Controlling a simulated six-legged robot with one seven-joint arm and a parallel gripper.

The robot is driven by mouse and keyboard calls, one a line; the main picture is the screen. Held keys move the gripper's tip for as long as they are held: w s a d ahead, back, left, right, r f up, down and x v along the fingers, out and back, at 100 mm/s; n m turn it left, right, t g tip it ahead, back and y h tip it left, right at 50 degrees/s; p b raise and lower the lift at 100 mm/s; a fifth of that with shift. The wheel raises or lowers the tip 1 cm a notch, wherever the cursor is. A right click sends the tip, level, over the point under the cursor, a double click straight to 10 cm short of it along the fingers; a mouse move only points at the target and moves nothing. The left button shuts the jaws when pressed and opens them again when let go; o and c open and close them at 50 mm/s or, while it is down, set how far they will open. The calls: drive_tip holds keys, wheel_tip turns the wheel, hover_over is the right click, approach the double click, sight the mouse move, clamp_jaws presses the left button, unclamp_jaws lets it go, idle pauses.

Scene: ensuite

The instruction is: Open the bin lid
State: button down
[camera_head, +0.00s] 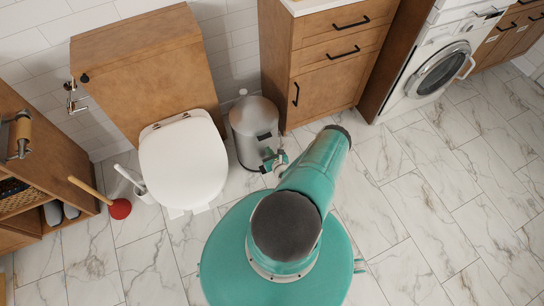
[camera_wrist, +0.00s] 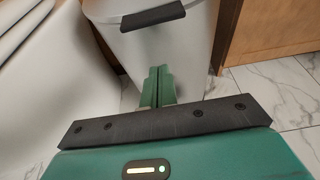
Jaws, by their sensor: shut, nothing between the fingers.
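The bin (camera_head: 254,125) is a grey metallic cylinder with a rounded lid (camera_head: 250,104) that looks closed. It stands on the floor between the toilet and the wooden cabinet. In the wrist view the bin body (camera_wrist: 168,50) fills the upper middle, with a dark tab (camera_wrist: 153,16) sticking out from its front. My gripper (camera_wrist: 158,72) is shut and empty, its green fingers together in front of the bin and below the tab. In the head view my gripper (camera_head: 272,163) is at the bin's lower front right; contact cannot be told.
A white toilet (camera_head: 183,160) stands close on the bin's left. A wooden cabinet (camera_head: 322,75) with black handles is close on its right. A red plunger (camera_head: 120,208) and a toilet brush (camera_head: 143,193) stand farther left. The marble-tiled floor (camera_head: 420,200) is clear to the right.

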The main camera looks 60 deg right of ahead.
drive_tip(key=x, duration=0.2)
drive_tip(key=shift+w+d+f, duration=0.1)
drive_tip(key=shift+w+d, duration=0.1)
drive_tip(key=shift+w, duration=0.15)
drive_tip(key=shift+a+r, duration=0.1)
drive_tip(key=shift+r, duration=1.9)
drive_tip(key=shift+r, duration=0.2)
